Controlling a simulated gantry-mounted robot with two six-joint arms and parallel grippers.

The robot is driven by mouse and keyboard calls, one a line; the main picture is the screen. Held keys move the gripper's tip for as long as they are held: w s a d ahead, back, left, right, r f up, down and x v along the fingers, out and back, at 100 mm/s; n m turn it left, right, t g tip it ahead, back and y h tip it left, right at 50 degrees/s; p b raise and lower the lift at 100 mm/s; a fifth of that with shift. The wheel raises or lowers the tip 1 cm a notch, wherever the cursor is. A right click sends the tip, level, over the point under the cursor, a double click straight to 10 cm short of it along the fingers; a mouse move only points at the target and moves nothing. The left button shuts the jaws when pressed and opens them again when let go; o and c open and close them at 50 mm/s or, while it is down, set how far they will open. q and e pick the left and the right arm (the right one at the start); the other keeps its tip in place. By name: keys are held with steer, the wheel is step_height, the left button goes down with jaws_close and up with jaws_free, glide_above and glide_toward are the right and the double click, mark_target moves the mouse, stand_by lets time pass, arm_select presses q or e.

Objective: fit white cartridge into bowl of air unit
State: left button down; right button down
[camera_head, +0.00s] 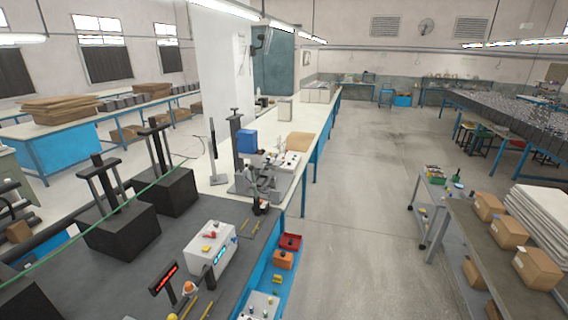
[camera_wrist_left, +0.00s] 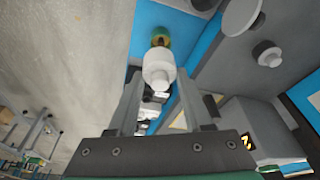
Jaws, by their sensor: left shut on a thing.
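In the left wrist view, my left gripper (camera_wrist_left: 159,80) is shut on a white cartridge (camera_wrist_left: 158,66). The cartridge is a short stepped cylinder between the two grey fingertips. A green and brass-coloured round part (camera_wrist_left: 161,37) shows just beyond its far end; I cannot tell whether the two touch. I cannot make out the air unit or its bowl for certain in either view. Neither gripper shows in the head view, and my right gripper is in no view.
In the head view, a white control box (camera_head: 210,250) stands on the dark bench. Red (camera_head: 290,242) and orange (camera_head: 284,260) bins sit along its blue edge. A wide concrete aisle (camera_head: 360,230) is clear. The wrist view shows round grey-white knobs (camera_wrist_left: 267,54) at right.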

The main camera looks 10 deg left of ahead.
arm_select(q)
steer(key=shift+w+a+n, duration=0.1)
steer(key=shift+a+n, duration=0.15)
steer(key=shift+n, duration=0.25)
steer(key=s+a+f+n+y, duration=0.1)
steer(key=s+a+f+n, duration=0.1)
steer(key=s+a+n, duration=0.3)
steer(key=shift+s+a+f+g, duration=0.25)
steer(key=shift+s+a, duration=0.3)
steer(key=shift+s, duration=0.65)
step_height(320, 180, down, 6)
steer(key=b, duration=0.5)
steer(key=shift+r, duration=0.1)
steer(key=shift+f+b, duration=1.35)
steer(key=shift+b, duration=0.05)
steer(key=shift+c, duration=1.2)
jaws_free()
